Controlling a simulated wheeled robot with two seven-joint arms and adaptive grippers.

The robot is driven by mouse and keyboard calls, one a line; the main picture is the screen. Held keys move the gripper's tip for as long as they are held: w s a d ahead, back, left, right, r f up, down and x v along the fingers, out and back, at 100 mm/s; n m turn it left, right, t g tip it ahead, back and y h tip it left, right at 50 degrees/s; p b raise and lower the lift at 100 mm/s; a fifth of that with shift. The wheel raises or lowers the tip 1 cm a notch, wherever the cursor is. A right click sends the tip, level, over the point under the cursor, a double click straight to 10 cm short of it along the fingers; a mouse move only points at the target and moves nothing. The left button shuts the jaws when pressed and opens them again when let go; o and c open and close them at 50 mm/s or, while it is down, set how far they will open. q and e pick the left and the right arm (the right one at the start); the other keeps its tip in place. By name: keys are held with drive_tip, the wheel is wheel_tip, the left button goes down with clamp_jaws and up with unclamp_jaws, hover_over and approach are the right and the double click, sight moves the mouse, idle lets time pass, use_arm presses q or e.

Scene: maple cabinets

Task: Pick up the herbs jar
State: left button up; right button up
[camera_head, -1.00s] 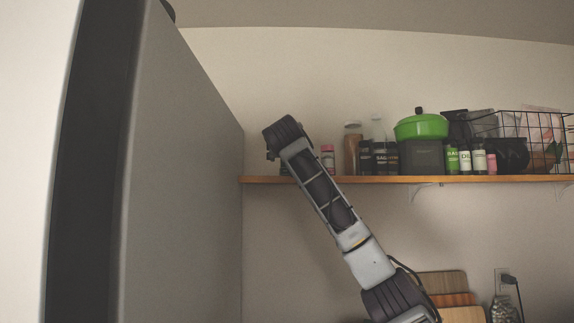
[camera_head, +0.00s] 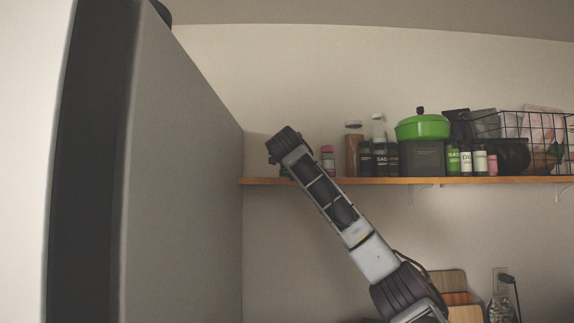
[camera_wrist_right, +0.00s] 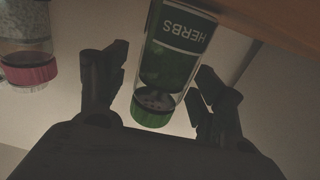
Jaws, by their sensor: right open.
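The herbs jar (camera_wrist_right: 174,55), clear with a green label reading HERBS and a green lid (camera_wrist_right: 151,111), is in the right wrist view, where it appears upside down. My right gripper (camera_wrist_right: 160,85) is open, with one dark finger on each side of the jar. I see gaps between the fingers and the jar, so it is not gripped. In the head view my right arm reaches up to the left end of the shelf, and its wrist hides the gripper and most of that spot. I cannot make out the herbs jar there. My left gripper is not in view.
The wooden shelf (camera_head: 400,181) holds a pink-lidded jar (camera_head: 328,158), also in the wrist view (camera_wrist_right: 28,50), several bottles, a green pot (camera_head: 421,127) and a wire basket (camera_head: 540,140). A tall grey panel (camera_head: 185,190) stands close left of my arm.

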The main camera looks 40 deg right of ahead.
idle(0.3)
drive_tip(key=c, duration=1.2)
drive_tip(key=shift+c, duration=0.2)
drive_tip(key=shift+r, duration=0.1)
drive_tip(key=shift+r, duration=4.9)
